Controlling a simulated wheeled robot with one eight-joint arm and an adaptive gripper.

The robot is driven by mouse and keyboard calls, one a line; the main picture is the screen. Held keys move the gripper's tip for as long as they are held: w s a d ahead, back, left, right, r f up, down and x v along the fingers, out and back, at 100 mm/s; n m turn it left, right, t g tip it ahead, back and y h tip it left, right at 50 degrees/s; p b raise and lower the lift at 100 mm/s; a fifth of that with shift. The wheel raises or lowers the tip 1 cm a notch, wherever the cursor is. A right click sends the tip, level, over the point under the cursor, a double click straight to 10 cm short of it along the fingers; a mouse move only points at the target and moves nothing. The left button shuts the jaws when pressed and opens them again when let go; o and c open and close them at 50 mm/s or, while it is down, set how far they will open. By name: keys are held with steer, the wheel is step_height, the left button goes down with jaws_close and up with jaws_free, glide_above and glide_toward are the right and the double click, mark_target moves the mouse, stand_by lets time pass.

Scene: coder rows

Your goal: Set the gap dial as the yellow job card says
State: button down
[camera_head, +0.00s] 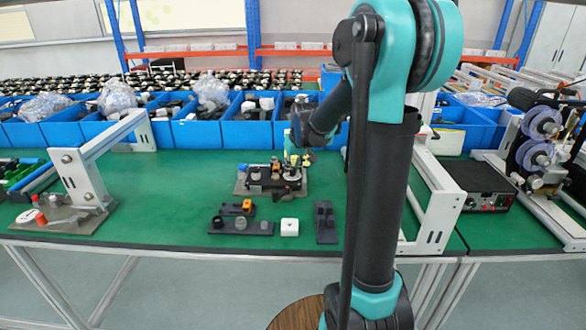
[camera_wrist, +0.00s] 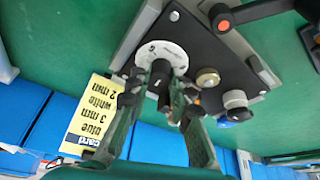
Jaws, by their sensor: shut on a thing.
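The yellow job card (camera_wrist: 96,118) shows upside down in the wrist view, left of my gripper. The gap dial (camera_wrist: 168,50) is a white disc with fine marks around a dark knob, on a dark plate. My gripper (camera_wrist: 162,82) is shut on the dark knob, its fingers either side of it. The fingers hide part of the disc, and the dial setting is too small to read. In the head view my gripper (camera_head: 298,157) is over the rear fixture (camera_head: 244,184), partly behind my arm.
The dark plate also carries a brass knob (camera_wrist: 207,78) and a silver knob (camera_wrist: 235,99). In front stand a black fixture with an orange part (camera_head: 247,206), a white block (camera_head: 289,227) and a black block (camera_head: 325,222). Blue bins (camera_head: 250,132) line the back.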

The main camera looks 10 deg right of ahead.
steer(key=shift+m+h, duration=0.3)
steer(key=shift+m, duration=0.5)
steer(key=c, duration=1.3)
jaws_free()
steer(key=shift+c, duration=0.2)
steer(key=v, duration=1.2)
steer(key=shift+s, duration=0.2)
steer(key=shift+a, duration=0.1)
